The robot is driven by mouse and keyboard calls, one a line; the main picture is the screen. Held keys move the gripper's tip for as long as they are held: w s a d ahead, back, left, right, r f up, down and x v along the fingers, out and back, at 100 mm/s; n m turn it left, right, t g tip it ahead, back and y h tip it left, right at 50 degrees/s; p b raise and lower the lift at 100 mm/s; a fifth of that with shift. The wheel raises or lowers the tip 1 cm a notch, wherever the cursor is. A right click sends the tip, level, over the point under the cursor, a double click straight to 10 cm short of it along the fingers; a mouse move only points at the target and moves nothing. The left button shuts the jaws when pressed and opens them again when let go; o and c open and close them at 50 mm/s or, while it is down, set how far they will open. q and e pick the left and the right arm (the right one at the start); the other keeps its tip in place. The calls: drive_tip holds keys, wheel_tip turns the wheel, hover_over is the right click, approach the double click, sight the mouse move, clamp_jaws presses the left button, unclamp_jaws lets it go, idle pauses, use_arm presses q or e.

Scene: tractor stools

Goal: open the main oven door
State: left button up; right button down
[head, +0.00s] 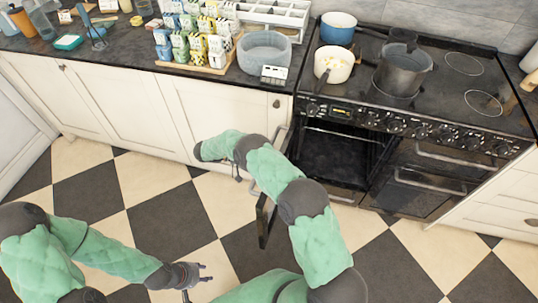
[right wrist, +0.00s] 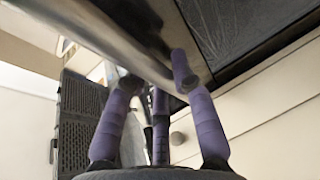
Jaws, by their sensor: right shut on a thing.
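The main oven door (head: 265,222) stands swung wide open at the cooker's left side, seen nearly edge-on in the head view. The dark oven cavity (head: 335,155) is exposed, with a rack low inside. My right arm reaches across in front of the door and hides much of it. In the right wrist view, my right gripper (right wrist: 155,78) has its purple fingers closed around the shiny metal door handle (right wrist: 115,35), next to a dark panel. My left gripper (head: 195,276) is open and empty above the floor, left of the door.
The cooker's right-hand doors (head: 430,180) are closed. Pots (head: 403,70) stand on the hob. The worktop (head: 125,50) at left holds boxes and a grey bowl (head: 264,52). White cupboards (head: 205,115) are close to the right arm. The chequered floor (head: 385,260) is clear.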

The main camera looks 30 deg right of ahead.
drive_tip(key=shift+w+a+f, duration=0.1)
drive_tip(key=shift+w+a, duration=0.1)
drive_tip(key=shift+w, duration=0.1)
drive_tip(key=c, duration=1)
unclamp_jaws()
drive_tip(key=shift+g, duration=0.3)
